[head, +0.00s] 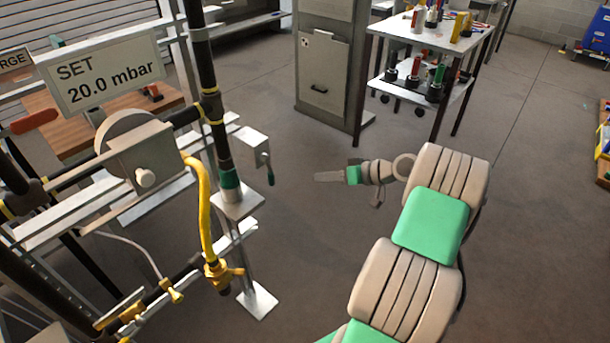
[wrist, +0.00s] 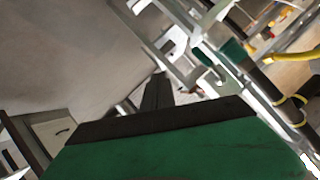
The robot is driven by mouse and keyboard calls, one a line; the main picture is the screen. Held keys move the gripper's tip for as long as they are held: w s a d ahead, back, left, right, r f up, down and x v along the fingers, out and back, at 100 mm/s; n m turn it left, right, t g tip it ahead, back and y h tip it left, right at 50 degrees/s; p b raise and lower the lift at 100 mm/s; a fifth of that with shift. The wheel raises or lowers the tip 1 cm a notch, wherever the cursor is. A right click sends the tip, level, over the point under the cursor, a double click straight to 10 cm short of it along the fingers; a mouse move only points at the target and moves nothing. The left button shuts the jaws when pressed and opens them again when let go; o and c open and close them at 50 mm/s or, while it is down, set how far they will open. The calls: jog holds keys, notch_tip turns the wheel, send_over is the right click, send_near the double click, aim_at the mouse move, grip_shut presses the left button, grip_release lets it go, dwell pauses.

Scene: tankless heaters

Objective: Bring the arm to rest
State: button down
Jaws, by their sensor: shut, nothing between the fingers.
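My arm (head: 432,225), beige with green bands, reaches from the bottom of the head view up to the middle. My gripper (head: 318,176) points left over open floor, to the right of the pipe rig. It is shut and empty, and nothing hangs from it. In the wrist view the dark shut fingers (wrist: 157,92) stick out past the green gripper body. The finger tips are apart from the rig's pipes and frame.
The pipe rig with a yellow hose (head: 203,210) and a "SET 20.0 mbar" sign (head: 103,72) stands at left. A small grey box with a green-tipped lever (head: 252,147) is nearest my gripper. A grey cabinet (head: 322,75) and a white cart (head: 425,38) stand behind.

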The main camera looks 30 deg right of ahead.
jog(key=shift+s+d, duration=0.65)
jog(key=shift+d, duration=0.1)
jog(key=s+a+r+g+h+p, duration=0.1)
jog(key=a+r+g+h+p, duration=0.15)
jog(key=a+r+p, duration=0.45)
jog(key=s+a+r+g+h+p, duration=0.25)
jog(key=a+r, duration=0.55)
jog(key=a, duration=0.6)
jog(key=s+a+r+g+h+p, duration=0.1)
jog(key=s+a+r+p, duration=0.1)
jog(key=s, duration=0.5)
jog(key=s+a+r+g+h+p, duration=0.1)
jog(key=s+a+r+h+p, duration=0.1)
jog(key=s, duration=0.5)
jog(key=shift+p+v, duration=0.6)
jog(key=shift+v, duration=0.3)
jog(key=shift+a, duration=0.15)
